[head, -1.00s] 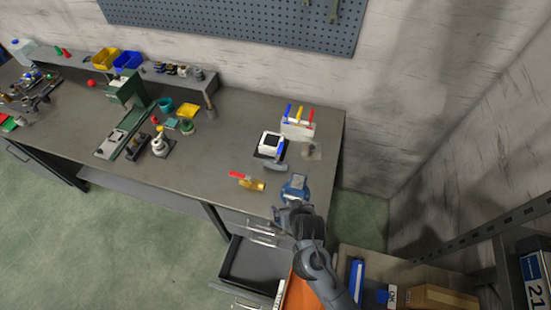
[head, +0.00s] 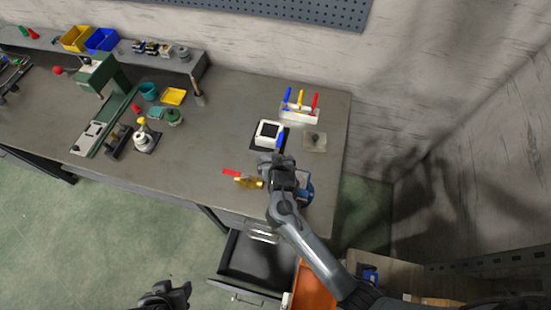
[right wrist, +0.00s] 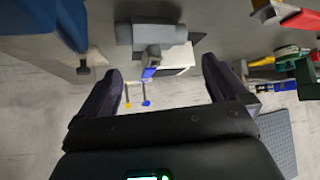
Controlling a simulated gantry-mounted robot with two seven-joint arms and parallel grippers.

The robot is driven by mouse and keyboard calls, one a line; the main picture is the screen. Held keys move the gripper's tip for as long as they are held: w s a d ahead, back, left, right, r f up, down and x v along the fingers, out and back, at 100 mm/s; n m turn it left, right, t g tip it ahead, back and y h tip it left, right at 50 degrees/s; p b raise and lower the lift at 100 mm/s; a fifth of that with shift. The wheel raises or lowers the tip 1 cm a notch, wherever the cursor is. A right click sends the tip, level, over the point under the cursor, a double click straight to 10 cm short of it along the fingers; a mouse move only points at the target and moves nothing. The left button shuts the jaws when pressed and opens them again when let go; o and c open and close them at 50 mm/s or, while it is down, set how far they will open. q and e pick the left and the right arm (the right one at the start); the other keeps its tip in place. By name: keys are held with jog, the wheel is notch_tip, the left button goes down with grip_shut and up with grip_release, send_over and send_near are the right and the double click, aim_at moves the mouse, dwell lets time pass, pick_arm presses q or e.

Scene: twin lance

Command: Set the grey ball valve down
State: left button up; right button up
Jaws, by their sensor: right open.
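The grey ball valve (right wrist: 155,35) with its blue handle (right wrist: 149,72) lies ahead of my right fingers in the right wrist view, in the gap between them. No finger visibly touches it. In the head view my right gripper (head: 282,161) hides most of the valve, and only the blue handle (head: 279,142) shows clearly. My right gripper (right wrist: 160,68) is open and empty. My left gripper (head: 180,290) is at the bottom edge of the head view, away from the bench, and its jaws are not clear.
A white square block (head: 264,140) on a dark pad is just behind the valve. A brass valve with a red handle (head: 231,173) lies to the left, and a blue vise (head: 306,192) is close to the right. A rack of coloured handles (head: 299,116) stands behind. An open drawer (head: 255,262) juts out below.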

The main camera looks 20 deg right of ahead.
jog(key=shift+b+x, duration=0.7)
jog(key=shift+x, duration=3.15)
jog(key=c, duration=1.2)
